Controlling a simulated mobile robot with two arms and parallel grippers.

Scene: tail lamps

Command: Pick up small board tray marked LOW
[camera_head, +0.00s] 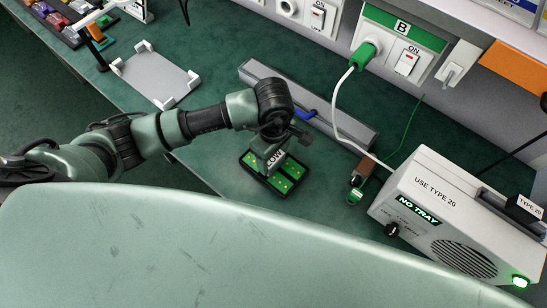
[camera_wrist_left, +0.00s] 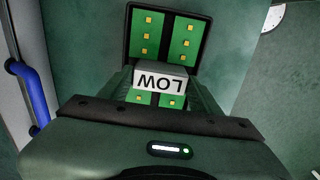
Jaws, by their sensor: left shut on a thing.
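The small board tray (camera_head: 286,177) is black with green boards in it and stands on the green worktop in the middle of the head view. It also shows in the left wrist view (camera_wrist_left: 167,40), where its raised grey block carries a white label reading LOW (camera_wrist_left: 160,83). My left gripper (camera_head: 276,153) reaches down over the tray from the left. In the left wrist view its fingers (camera_wrist_left: 160,88) are closed on both sides of the labelled block. I cannot tell a gap under the tray. The gripper hides part of the tray. My right gripper is not in view.
A long grey trough (camera_head: 330,115) with a blue item lies just behind. A white "USE TYPE 20" machine (camera_head: 445,215) showing "NO TRAY" stands at right. A white cable (camera_head: 338,105) hangs from socket B. A grey cradle (camera_head: 155,77) sits at upper left.

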